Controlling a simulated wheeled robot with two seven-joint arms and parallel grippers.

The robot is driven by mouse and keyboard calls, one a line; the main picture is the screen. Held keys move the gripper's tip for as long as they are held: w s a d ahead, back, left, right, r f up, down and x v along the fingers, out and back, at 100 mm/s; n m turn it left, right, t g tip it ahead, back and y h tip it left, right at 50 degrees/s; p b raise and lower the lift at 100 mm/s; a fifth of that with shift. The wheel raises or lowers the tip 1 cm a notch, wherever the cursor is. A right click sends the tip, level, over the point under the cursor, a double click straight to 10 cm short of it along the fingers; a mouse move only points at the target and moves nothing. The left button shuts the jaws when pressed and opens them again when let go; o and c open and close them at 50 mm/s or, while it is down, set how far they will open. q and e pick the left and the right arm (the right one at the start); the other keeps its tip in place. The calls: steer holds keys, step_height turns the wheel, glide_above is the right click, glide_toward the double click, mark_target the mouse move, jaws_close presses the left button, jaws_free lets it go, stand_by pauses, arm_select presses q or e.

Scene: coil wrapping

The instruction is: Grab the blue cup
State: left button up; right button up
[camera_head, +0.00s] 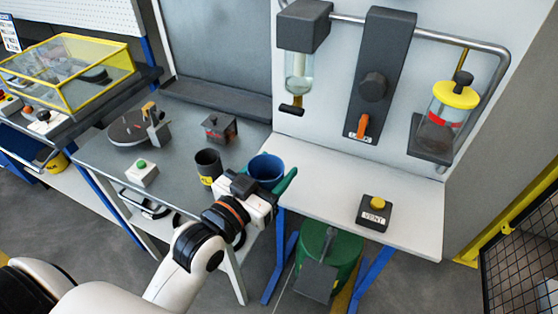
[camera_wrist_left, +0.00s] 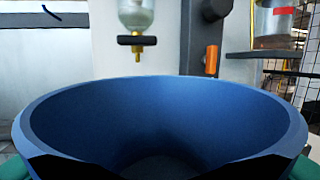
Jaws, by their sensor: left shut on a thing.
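The blue cup (camera_head: 266,168) is upright at the right end of the grey table, near the white table's left edge. My left gripper (camera_head: 270,184) reaches it from the front, and its green fingers are shut on the cup, one on each side. In the left wrist view the cup (camera_wrist_left: 160,120) fills the lower half, with its wide rim and dark inside showing. Bits of the green fingers show at the lower corners there. Whether the cup's base touches the table is hidden by my gripper. My right gripper is not in view.
A dark cup with a yellow label (camera_head: 207,165) stands just left of the blue cup. A dark box (camera_head: 219,128), a round turntable (camera_head: 132,130) and a green-button box (camera_head: 142,172) sit further left. The VENT button box (camera_head: 374,212) is on the white table (camera_head: 325,190), otherwise mostly clear.

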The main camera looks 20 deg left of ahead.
mark_target(265, 183)
arm_select(q)
steer(key=shift+d+p+v, duration=0.15)
steer(key=shift+p+v, duration=0.05)
steer(key=shift+v, duration=0.55)
steer(key=shift+d+p+v, duration=0.15)
steer(key=shift+p+v, duration=0.05)
steer(key=shift+v, duration=0.5)
steer(key=shift+s, duration=0.15)
